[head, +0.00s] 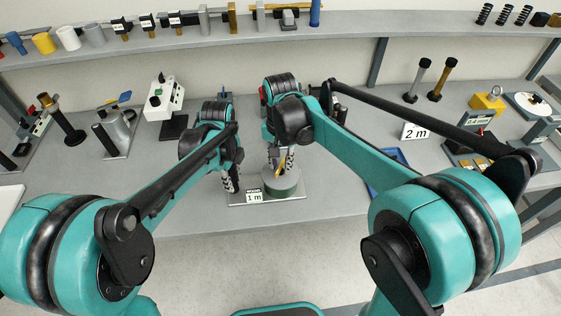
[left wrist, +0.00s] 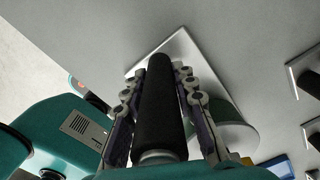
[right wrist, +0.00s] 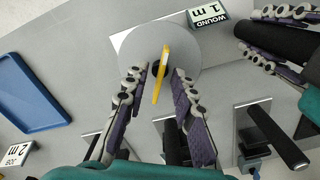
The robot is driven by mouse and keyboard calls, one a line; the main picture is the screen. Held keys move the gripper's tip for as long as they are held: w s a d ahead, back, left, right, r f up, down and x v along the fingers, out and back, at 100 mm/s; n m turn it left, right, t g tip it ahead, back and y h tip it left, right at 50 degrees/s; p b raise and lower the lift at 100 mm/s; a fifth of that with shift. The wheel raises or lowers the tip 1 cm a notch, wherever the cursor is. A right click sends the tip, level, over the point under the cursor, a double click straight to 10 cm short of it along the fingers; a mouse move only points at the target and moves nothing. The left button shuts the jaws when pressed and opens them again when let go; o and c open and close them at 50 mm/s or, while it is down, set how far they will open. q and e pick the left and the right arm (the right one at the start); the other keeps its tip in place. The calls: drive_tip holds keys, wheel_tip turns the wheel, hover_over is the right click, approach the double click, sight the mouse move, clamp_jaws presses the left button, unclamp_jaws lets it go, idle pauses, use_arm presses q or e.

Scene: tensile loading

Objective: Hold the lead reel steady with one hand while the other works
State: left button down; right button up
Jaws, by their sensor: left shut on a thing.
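The lead reel (head: 283,185) is a round greenish-grey drum on a light metal plate (head: 238,197) near the table's front edge. A sign reading "1 m" (head: 254,196) stands at the plate's front. My left gripper (head: 231,182) is shut on an upright black handle (left wrist: 159,105) beside the drum; the handle also shows in the right wrist view (right wrist: 285,42).
A blue tray (right wrist: 30,88) lies right of the reel in the head view. A sign reading "2 m" (head: 415,133) stands farther right. A shelf (head: 180,42) runs along the back.

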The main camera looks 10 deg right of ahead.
clamp_jaws()
drive_tip(key=shift+n, duration=0.4)
drive_tip(key=n, duration=1)
drive_tip(key=shift+n, duration=0.4)
drive_tip(key=n, duration=1.2)
drive_tip(key=shift+n, duration=0.3)
